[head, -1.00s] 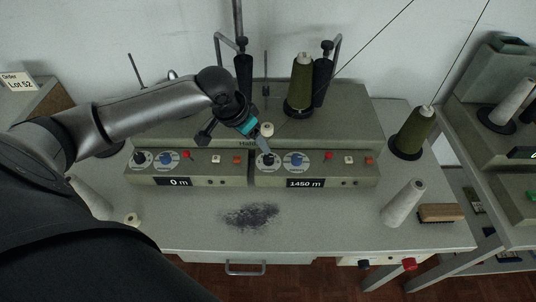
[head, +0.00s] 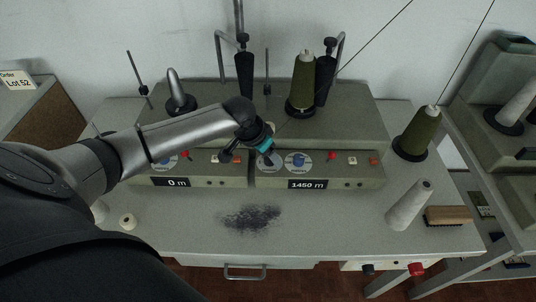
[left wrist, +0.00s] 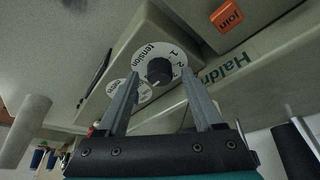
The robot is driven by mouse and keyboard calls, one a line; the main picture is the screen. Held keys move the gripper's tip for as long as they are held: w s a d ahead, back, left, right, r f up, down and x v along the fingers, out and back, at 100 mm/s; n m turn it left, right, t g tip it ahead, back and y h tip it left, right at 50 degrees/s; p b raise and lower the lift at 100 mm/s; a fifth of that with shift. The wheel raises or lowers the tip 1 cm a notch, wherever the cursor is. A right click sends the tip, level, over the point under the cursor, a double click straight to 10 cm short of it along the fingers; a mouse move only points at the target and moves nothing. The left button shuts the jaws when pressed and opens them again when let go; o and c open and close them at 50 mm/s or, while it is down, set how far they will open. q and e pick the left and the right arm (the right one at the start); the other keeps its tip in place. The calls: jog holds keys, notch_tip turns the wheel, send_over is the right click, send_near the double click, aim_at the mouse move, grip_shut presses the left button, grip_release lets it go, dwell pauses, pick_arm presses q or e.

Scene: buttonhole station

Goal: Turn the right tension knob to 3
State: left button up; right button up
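The right tension knob (left wrist: 159,71) is a dark round knob on a white dial marked "tension". The numbers 1 and 2 are readable on the dial; where the knob points I cannot tell. My left gripper (left wrist: 160,78) is open, with one finger on each side of the knob in the left wrist view; I cannot tell whether they touch it. In the head view my left gripper (head: 269,156) is at this dial (head: 262,164) on the right unit's front panel and partly covers it. My right gripper is not in view.
An orange "join" button (left wrist: 227,15) lies on the neighbouring panel. A green thread cone (head: 302,84) stands behind the panel, and a white cone (head: 408,206) and a brush (head: 447,215) stand right. Dark lint (head: 250,218) lies in front.

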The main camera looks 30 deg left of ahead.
pick_arm(q)
grip_shut()
dwell(0.3)
